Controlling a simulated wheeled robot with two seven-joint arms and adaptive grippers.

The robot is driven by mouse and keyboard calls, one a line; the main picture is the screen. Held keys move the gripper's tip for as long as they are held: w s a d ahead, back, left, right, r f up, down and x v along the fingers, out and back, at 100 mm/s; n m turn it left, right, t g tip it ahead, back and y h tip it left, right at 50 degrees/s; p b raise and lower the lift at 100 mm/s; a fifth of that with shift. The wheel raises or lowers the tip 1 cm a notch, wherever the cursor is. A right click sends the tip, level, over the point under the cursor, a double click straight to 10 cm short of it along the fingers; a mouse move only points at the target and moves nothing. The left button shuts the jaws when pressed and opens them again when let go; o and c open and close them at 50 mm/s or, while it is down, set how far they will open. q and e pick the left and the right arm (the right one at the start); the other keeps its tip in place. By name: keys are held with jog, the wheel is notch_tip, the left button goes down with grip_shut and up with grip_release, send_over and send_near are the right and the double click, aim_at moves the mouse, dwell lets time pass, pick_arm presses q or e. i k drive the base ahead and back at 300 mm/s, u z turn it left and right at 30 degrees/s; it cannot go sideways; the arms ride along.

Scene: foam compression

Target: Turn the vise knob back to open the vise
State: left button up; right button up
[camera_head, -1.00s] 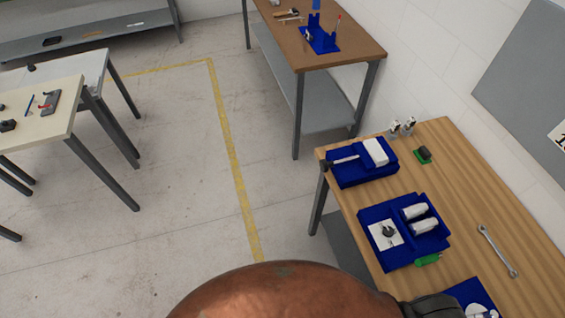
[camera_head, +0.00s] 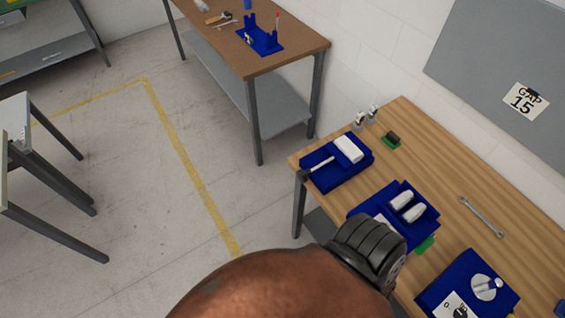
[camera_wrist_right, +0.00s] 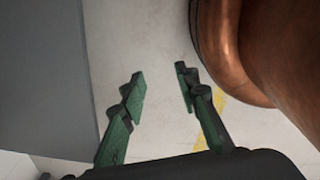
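What looks like the vise is a blue fixture (camera_head: 321,174) on the wooden table in the head view. It carries a white block (camera_head: 349,150) and a light rod (camera_head: 322,164) running left to a small dark knob (camera_head: 304,175) at the table's left edge. The two jaws and any gap are too small to tell. My right gripper (camera_wrist_right: 160,80) shows in the right wrist view with its green and dark fingers apart and nothing between them, floor behind. It is away from the knob. My left gripper is in neither view.
On the wooden table (camera_head: 437,137) are a second blue fixture (camera_head: 423,197) with white pieces, a third blue fixture (camera_head: 470,262), a wrench (camera_head: 482,216) and a green-based block (camera_head: 391,140). A brown table (camera_head: 215,32) stands behind.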

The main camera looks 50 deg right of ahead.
aim_at(303, 175)
jog(key=i, duration=2.95)
jog(key=z, duration=3.65)
